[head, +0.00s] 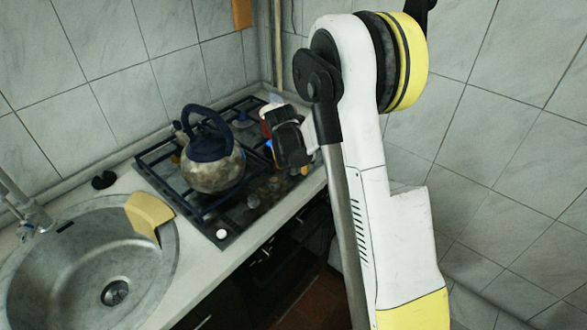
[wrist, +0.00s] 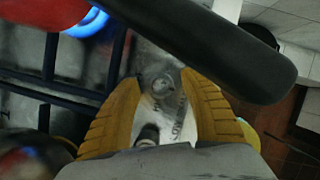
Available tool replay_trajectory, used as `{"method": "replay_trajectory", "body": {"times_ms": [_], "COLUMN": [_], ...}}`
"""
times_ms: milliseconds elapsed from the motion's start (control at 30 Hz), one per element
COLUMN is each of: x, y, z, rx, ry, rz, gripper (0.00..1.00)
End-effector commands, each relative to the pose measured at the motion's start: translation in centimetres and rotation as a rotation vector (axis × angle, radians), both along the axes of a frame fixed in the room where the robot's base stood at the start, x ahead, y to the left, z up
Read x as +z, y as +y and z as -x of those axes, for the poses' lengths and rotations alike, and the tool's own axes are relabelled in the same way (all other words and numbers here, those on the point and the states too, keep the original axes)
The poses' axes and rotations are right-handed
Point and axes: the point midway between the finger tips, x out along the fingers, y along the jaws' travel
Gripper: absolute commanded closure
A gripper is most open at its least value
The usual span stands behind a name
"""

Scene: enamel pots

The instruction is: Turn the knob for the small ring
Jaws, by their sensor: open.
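My gripper (wrist: 159,77) is open, its two yellow ribbed fingers spread in the wrist view. A pale round knob (wrist: 163,86) shows between the fingertips on the worn stove front; I cannot tell whether they touch it. A second, darker knob or peg (wrist: 148,135) shows nearer the palm. In the head view the gripper is over the stove's far right end, mostly hidden by my arm. A white knob (head: 221,233) is at the stove's near front corner. A blue flame (wrist: 88,22) burns under a red pot (wrist: 40,12).
A black handle (wrist: 230,50) crosses above the fingers in the wrist view. A kettle (head: 212,170) stands on the dark grate (head: 150,160). A sink (head: 60,270) with a yellow cloth or sponge (head: 150,215) is at left. Tiled walls close the back and right.

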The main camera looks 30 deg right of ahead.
Motion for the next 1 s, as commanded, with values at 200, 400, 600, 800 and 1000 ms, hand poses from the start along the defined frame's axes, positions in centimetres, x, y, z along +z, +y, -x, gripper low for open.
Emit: {"method": "replay_trajectory", "body": {"times_ms": [200, 400, 600, 800, 1000], "x": [-0.01, 0.0, 0.01, 0.0, -0.02], "y": [-0.02, -0.02, -0.03, -0.04, -0.04], "z": [0.01, 0.01, 0.01, -0.01, -0.02], "rx": [0.0, -0.001, -0.001, -0.02, -0.1], "ry": [0.0, 0.0, 0.0, 0.0, 0.0], "rz": [0.0, 0.0, 0.0, 0.001, 0.001], "gripper": [0.48, 1.0, 1.0, 1.0, 1.0]}}
